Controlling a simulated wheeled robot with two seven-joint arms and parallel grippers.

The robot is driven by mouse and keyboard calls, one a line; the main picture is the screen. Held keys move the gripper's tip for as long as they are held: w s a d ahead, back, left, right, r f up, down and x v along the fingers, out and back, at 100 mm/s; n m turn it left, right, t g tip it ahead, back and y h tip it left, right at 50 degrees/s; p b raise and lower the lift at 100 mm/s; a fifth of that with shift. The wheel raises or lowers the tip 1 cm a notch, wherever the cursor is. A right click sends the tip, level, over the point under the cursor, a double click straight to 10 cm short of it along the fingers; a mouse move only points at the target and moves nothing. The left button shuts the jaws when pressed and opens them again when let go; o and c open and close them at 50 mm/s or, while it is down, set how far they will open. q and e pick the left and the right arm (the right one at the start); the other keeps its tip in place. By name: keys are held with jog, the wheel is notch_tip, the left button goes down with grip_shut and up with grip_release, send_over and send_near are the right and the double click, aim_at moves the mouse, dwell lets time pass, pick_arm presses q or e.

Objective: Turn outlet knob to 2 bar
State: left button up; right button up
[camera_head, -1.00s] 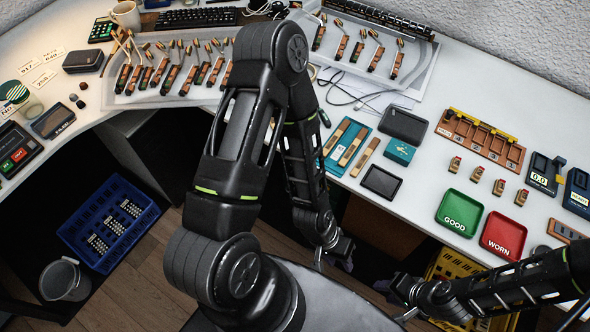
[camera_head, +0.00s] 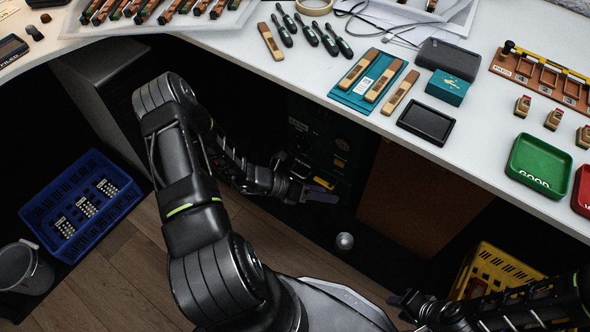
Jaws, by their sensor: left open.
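Under the desk, a dark green panel or unit (camera_head: 335,148) shows small round details and a yellow strip. It is in deep shadow, and I cannot tell which part is the outlet knob or read any scale. My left gripper (camera_head: 318,190) is open in front of the lower part of this unit, beside the yellow strip. I cannot tell whether it touches anything. My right gripper (camera_head: 403,301) is low at the right, away from the unit; its jaws are too dark to judge.
A small silvery round thing (camera_head: 345,241) shows below my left gripper. A brown board (camera_head: 415,200) and a yellow crate (camera_head: 497,270) stand to the right. The white desk (camera_head: 300,75) overhangs the unit. A blue crate (camera_head: 83,205) and a grey bucket (camera_head: 22,268) stand left.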

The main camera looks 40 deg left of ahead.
pick_arm(q)
jog(key=w+a+f+n+t+y+b, duration=0.2)
jog(key=a+n+t, duration=0.1)
jog(key=a, duration=0.4)
jog(key=w+a+f+n+t+y+b, duration=0.1)
jog(key=w+a+f+n+t+b, duration=0.1)
jog(key=a+n, duration=0.3)
jog(key=n+t+y+b, duration=0.1)
jog(key=n+t+y, duration=0.1)
jog(key=y, duration=0.1)
send_near(298, 148)
jog(key=shift+w+a+f, duration=0.15)
jog(key=shift+w, duration=0.25)
pick_arm(e)
notch_tip(298, 148, down, 8)
jog(key=shift+w+d, duration=0.15)
jog(key=shift+w, duration=0.2)
pick_arm(q)
jog(key=shift+w, duration=0.1)
pick_arm(e)
jog(key=shift+f, duration=0.15)
